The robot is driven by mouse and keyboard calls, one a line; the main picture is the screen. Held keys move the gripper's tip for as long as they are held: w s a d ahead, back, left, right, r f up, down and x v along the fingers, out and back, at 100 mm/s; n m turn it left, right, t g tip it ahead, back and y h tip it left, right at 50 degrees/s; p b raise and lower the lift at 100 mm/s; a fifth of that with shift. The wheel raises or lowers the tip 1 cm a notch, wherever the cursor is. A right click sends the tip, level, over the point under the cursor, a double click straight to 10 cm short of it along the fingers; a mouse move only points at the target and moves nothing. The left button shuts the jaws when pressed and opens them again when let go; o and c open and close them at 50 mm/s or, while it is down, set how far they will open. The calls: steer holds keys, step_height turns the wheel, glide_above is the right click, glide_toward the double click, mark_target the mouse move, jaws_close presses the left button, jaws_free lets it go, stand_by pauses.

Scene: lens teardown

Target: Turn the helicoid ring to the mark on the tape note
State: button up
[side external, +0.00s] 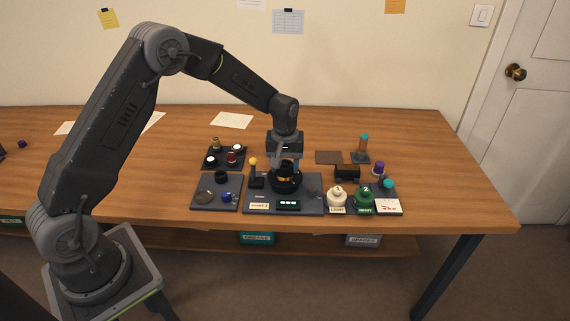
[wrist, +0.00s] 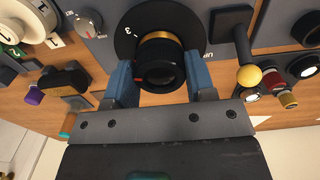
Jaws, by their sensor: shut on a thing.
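The black lens barrel, which I take to carry the helicoid ring (wrist: 160,55), stands on a round black base (wrist: 128,45) in the wrist view. A brass band (wrist: 163,36) runs around it, and a small red mark shows on its left side. A white "3" is on the base. My gripper (wrist: 160,68) is shut on the ring, one blue finger on each side. In the side external view my gripper (side external: 285,163) reaches down over the lens (side external: 285,183) at the mat's middle. A cream label (side external: 259,206) lies in front; its text is too small to read surely.
A yellow-topped post (side external: 253,162) stands close left of the lens. A small dark display (side external: 288,205) lies in front. The table's right end is clear.

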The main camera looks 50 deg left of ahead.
mark_target(285, 164)
steer(key=shift+m, duration=3.4)
steer(key=o, duration=0.9)
steer(key=shift+o, duration=0.2)
step_height(285, 164, up, 14)
